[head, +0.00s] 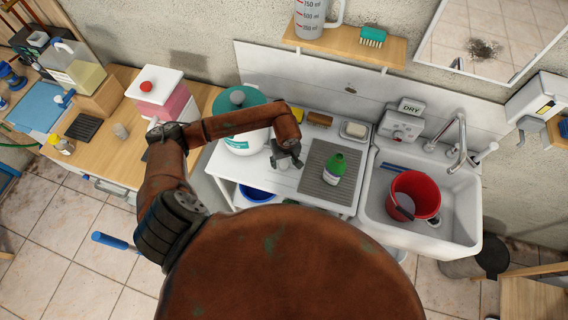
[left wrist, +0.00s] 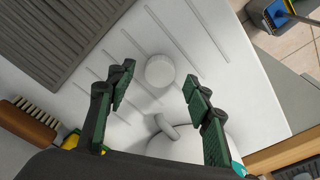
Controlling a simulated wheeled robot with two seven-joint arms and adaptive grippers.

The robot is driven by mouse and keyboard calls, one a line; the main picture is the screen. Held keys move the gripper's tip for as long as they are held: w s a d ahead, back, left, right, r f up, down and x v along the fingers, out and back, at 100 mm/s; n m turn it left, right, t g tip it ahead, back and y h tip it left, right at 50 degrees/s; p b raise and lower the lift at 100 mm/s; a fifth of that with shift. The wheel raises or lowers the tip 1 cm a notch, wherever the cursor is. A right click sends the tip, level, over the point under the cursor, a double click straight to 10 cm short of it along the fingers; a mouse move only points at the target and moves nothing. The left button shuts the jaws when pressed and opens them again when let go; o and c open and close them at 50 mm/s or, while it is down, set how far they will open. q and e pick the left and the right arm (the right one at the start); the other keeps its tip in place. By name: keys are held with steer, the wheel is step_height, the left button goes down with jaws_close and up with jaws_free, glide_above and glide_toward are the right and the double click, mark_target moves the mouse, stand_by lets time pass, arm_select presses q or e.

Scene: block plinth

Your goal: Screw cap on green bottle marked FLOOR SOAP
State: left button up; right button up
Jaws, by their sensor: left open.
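The green bottle (head: 333,170) stands upright on the grey ribbed mat (head: 313,178), right of my left gripper in the head view; its lettering is too small to read. My left gripper (head: 288,161) is open over the white draining board. In the left wrist view a small round white piece, apparently the cap (left wrist: 160,71), lies on the board. It lies ahead of and between the spread fingers (left wrist: 158,97), with nothing gripped. I cannot make out this piece in the head view, where the gripper covers that area. My right gripper is not in view.
A white tub with a teal lid (head: 257,97) stands left of the gripper, partly behind my arm. A wooden brush (head: 319,119) and a soap dish (head: 354,130) lie at the back. The sink at right holds a red bucket (head: 425,188). The board's front is clear.

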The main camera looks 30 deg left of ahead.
arm_select(q)
steer(key=shift+w+a+f, duration=0.1)
steer(key=shift+f, duration=0.75)
steer(key=shift+c, duration=0.7)
steer(key=c, duration=0.7)
